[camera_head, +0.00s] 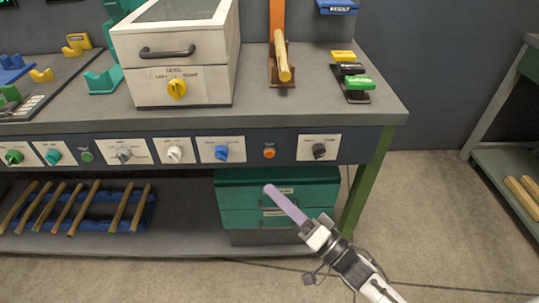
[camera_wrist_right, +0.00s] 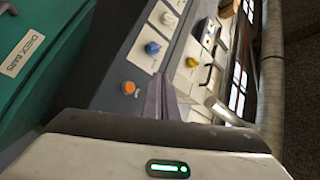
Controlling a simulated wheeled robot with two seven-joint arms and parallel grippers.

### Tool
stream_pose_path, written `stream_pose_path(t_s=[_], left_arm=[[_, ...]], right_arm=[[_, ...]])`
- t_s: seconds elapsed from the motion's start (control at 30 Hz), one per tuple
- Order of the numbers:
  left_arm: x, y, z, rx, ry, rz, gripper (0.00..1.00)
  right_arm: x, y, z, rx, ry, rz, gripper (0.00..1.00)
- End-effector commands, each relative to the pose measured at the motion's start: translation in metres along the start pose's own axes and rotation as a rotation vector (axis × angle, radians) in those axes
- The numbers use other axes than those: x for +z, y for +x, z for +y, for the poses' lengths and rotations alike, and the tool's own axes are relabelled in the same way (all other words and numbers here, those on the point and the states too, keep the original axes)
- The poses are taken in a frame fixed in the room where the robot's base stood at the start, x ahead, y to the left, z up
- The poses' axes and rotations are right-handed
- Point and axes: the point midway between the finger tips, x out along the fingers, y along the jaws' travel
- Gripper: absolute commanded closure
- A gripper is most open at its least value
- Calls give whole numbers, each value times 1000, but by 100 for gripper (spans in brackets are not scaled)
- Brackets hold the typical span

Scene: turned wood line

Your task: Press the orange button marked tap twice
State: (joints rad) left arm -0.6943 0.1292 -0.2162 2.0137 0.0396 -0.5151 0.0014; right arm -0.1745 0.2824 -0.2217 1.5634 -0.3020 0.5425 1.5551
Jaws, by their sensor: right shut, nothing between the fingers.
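The orange button (camera_head: 269,152) sits on the dark front panel of the workbench, between a blue knob and a black knob. It also shows in the right wrist view (camera_wrist_right: 129,87), just left of the fingertips. Its marking is too small to read. My right gripper (camera_head: 270,190) has long pale purple fingers, shut together and empty. They point up toward the panel from below, and in the head view their tips appear under the button, apart from it. The fingers also show in the right wrist view (camera_wrist_right: 161,98). My left gripper is not in view.
A blue knob (camera_head: 222,153) and a black knob (camera_head: 319,151) flank the button. A teal drawer unit (camera_head: 240,196) stands under the bench behind my right fingers. A white box (camera_head: 172,88) stands on the bench top. Open floor lies at the right.

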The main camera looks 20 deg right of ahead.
Motion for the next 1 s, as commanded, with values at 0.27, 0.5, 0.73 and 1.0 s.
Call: stream_pose_path(t_s=[0.27,0.5,0.73,1.0], left_arm=[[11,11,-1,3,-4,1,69],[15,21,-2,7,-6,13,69],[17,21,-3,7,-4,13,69],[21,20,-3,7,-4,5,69]], right_arm=[[-12,18,16,-2,-4,0,100],[-30,42,34,-1,-6,0,100],[-41,57,43,1,-3,-1,100],[-44,61,45,1,-2,-1,100]])
